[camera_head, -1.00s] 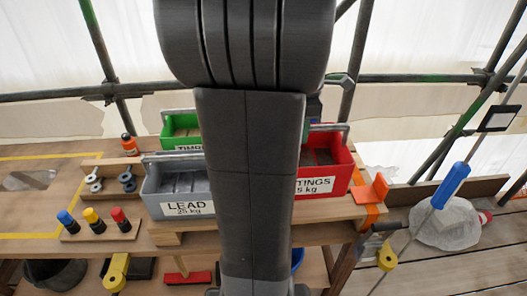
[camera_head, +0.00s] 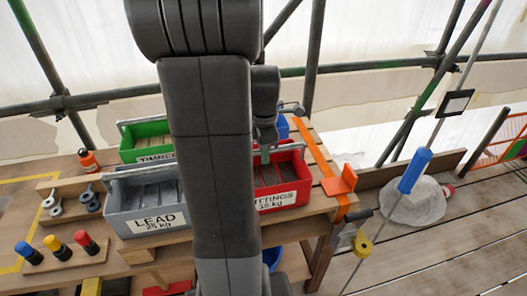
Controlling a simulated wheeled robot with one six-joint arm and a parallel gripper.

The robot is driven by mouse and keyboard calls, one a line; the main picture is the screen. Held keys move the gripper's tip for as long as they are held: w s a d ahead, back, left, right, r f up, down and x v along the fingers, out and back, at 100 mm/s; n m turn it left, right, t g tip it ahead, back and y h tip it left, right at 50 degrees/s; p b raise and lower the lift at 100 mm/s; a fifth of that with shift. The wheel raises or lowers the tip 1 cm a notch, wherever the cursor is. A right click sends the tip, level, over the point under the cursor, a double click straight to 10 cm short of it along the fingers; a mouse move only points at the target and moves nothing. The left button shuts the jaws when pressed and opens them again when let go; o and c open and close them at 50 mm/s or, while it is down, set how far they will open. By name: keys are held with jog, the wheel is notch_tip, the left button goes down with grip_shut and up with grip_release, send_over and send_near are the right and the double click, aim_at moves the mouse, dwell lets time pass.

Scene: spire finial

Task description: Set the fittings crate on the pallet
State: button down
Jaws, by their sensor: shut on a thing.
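The red fittings crate (camera_head: 291,168), with a white label reading "...TTINGS" and "15 kg" or similar, stands right of centre, partly hidden behind my arm. My gripper (camera_head: 264,150) is lowered at the crate's top, by its grey handle, and is shut on it. The fingertips are small and partly hidden. The crate looks level, and I cannot tell whether its underside touches the wood. Wooden boards (camera_head: 318,204) lie under and beside it. I cannot tell for sure which boards are the pallet.
A grey lead crate (camera_head: 120,216) stands left of my arm, a green crate (camera_head: 139,139) behind it. A blue thing (camera_head: 283,127) is behind the red crate. An orange bracket (camera_head: 341,181) stands close on its right. A blue-sleeved cable (camera_head: 415,171) hangs at right.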

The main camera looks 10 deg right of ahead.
jog(key=shift+f, duration=0.15)
jog(key=c, duration=1.8)
grip_release()
jog(key=shift+f, duration=0.15)
jog(key=o, duration=0.5)
jog(key=shift+s, duration=0.1)
jog(key=shift+c, duration=0.2)
jog(key=shift+r, duration=0.2)
notch_tip(320, 180, up, 12)
